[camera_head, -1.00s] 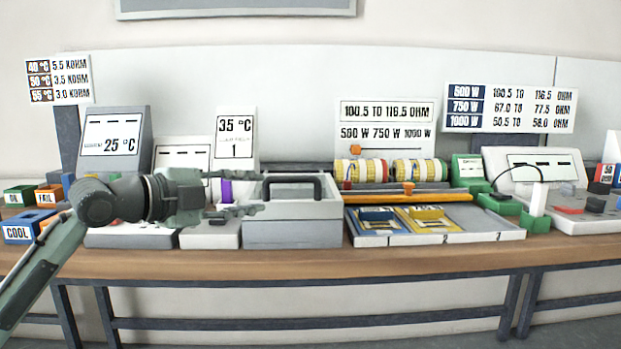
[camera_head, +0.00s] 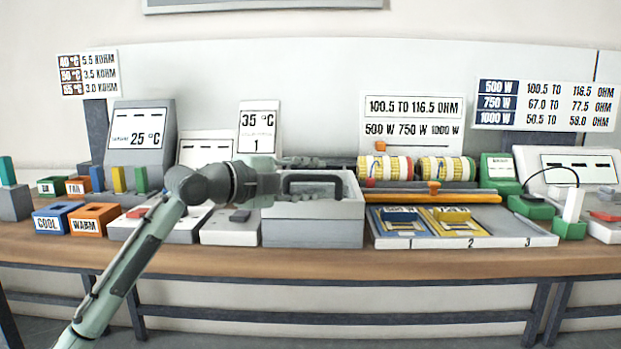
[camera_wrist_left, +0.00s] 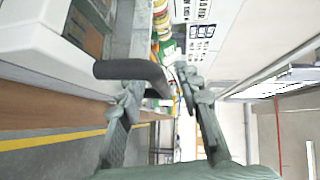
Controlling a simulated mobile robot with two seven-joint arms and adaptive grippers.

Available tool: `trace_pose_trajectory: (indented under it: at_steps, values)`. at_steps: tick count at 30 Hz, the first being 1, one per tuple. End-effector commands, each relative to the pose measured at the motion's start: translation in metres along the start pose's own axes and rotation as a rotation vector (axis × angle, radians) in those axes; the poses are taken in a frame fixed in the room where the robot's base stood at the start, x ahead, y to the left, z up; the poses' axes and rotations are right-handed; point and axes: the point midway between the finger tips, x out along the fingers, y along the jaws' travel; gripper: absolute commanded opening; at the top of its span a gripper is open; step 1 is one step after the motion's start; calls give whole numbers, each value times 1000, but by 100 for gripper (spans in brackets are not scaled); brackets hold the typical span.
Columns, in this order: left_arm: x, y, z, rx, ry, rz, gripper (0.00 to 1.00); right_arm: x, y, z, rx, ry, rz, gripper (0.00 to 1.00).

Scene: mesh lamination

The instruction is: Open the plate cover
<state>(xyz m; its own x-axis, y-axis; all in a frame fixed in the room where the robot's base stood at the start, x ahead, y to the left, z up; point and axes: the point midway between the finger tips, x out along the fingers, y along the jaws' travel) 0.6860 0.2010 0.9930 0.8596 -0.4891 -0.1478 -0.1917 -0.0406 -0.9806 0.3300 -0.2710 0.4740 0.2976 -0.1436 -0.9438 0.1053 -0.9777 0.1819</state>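The plate cover (camera_head: 342,203) is the light grey top of a grey box near the middle of the bench, with a dark arched handle (camera_head: 318,177). It appears closed. My left gripper (camera_head: 300,178) reaches in from the left at handle height, its fingers overlapping the handle in the head view. In the left wrist view the dark handle (camera_wrist_left: 135,70) reaches into the space between the spread fingers of my left gripper (camera_wrist_left: 160,87). The fingers look open, not closed on it; contact is unclear. My right gripper is not in view.
A tray (camera_head: 520,238) with blue and yellow plates lies right of the box, below striped coils (camera_head: 385,168) and an orange bar. A low grey unit (camera_head: 229,230) stands close on the left. COOL and WARM blocks (camera_head: 92,220) sit further left. The bench front is clear.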

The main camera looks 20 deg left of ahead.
Motion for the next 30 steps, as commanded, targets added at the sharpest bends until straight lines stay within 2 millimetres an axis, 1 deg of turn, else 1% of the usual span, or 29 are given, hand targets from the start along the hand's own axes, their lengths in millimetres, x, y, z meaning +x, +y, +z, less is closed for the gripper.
trace_pose_trajectory:
  at_steps: [3, 11, 24, 26, 29, 30]
  values:
    - [0, 0, 0, 0, 0, 0, 33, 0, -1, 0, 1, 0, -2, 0]
    - [0, 0, 0, 0, 0, 0, 1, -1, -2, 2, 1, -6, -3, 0]
    - [0, 0, 1, -1, -1, 1, 0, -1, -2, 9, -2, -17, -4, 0]
    - [2, -1, 3, -1, -1, 2, 0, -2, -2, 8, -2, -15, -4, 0]
    - [9, -4, 12, -2, -3, 2, 0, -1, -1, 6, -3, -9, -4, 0]
    - [14, -6, 16, -2, -3, 2, 0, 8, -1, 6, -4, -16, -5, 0]
